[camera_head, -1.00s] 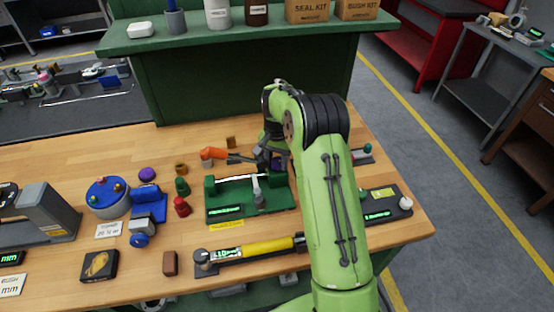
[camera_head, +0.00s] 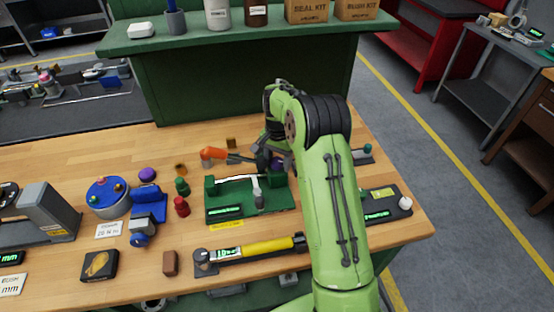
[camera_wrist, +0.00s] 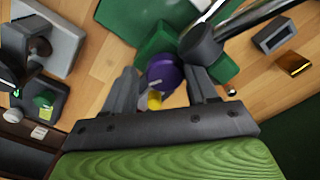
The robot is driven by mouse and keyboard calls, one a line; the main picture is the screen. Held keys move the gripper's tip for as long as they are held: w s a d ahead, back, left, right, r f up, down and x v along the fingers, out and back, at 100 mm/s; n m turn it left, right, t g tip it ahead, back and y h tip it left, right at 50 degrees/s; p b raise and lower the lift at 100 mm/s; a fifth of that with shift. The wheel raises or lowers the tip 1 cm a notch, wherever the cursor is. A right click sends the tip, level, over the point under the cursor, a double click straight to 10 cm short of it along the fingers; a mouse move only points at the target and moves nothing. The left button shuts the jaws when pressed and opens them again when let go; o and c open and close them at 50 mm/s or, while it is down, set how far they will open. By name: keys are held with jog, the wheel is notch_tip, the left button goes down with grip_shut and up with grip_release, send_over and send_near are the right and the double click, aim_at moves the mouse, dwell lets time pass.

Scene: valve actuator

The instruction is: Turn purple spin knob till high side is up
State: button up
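The purple knob (camera_wrist: 165,72) sits against a green block at the end of the green fixture (camera_head: 228,206). In the wrist view it lies between the two fingers of my gripper (camera_wrist: 163,85), with a small gap on each side. A light mark and a yellow part show at its lower edge; I cannot tell which side is high. In the head view my gripper (camera_head: 268,160) is at the fixture's back right, and only a bit of purple (camera_head: 278,163) shows beside it.
A dark rod with a round end (camera_wrist: 200,45) lies close beside the knob in the wrist view. An orange-handled tool (camera_head: 214,153) is left of my gripper. A yellow-handled torque tool (camera_head: 265,246) lies in front.

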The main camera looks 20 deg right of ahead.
aim_at(278, 162)
jog(key=shift+w+a, duration=0.15)
jog(key=shift+a, duration=0.1)
jog(key=shift+r, duration=0.15)
jog(key=shift+r+p, duration=0.3)
notch_tip(278, 162, up, 8)
jog(key=p, duration=0.5)
jog(key=shift+f, duration=0.25)
jog(key=shift+d+f, duration=0.2)
jog(key=shift+d, duration=0.05)
